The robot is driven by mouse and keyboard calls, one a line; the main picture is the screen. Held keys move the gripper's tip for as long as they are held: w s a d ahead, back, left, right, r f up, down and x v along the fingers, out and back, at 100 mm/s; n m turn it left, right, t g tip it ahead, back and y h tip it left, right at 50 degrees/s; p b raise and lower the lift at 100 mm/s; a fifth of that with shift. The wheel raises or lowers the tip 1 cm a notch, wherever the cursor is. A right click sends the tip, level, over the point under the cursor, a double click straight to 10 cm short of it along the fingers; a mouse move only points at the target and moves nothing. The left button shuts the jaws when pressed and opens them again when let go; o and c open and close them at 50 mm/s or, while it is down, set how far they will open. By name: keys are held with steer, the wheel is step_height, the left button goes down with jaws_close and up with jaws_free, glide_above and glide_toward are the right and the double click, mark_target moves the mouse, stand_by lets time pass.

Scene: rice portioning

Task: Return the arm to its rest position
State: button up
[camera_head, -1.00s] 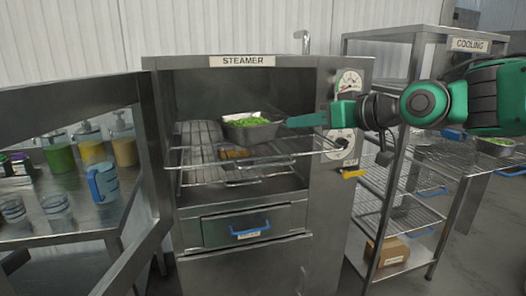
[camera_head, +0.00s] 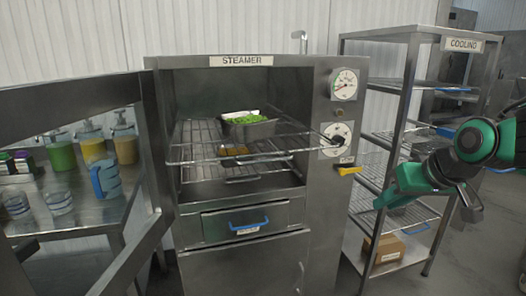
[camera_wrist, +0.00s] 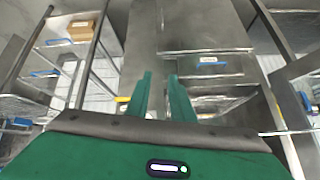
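My green gripper (camera_head: 384,200) is at the lower right in the head view, in front of the cooling rack and to the right of the steamer. In the wrist view its two fingers (camera_wrist: 161,90) stand apart with a gap between them and nothing in it. The steamer (camera_head: 322,200) stands open in the middle of the head view. A metal pan of green food (camera_head: 250,130) sits on its upper wire shelf, apart from my gripper.
The steamer's open door (camera_head: 150,150) stands at the left, before a table with bottles and a blue jug (camera_head: 104,180). The cooling rack (camera_head: 350,42) stands at the right, with a cardboard box (camera_head: 388,248) on its bottom shelf. The steamer's front is clear.

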steer(key=s+d+f+m+g, duration=0.2)
steer(key=s+d+f, duration=0.1)
steer(key=s, duration=0.5)
steer(key=s+d+f+m+g+h, duration=0.1)
steer(key=s+d+f+m+g, duration=0.1)
steer(key=s, duration=0.6)
steer(key=s+d+f+m+g, duration=0.3)
steer(key=s+d+f, duration=0.3)
steer(key=s, duration=0.2)
steer(key=shift+d+g+h, duration=0.25)
steer(key=shift+g+h, duration=0.15)
steer(key=shift+f, duration=0.1)
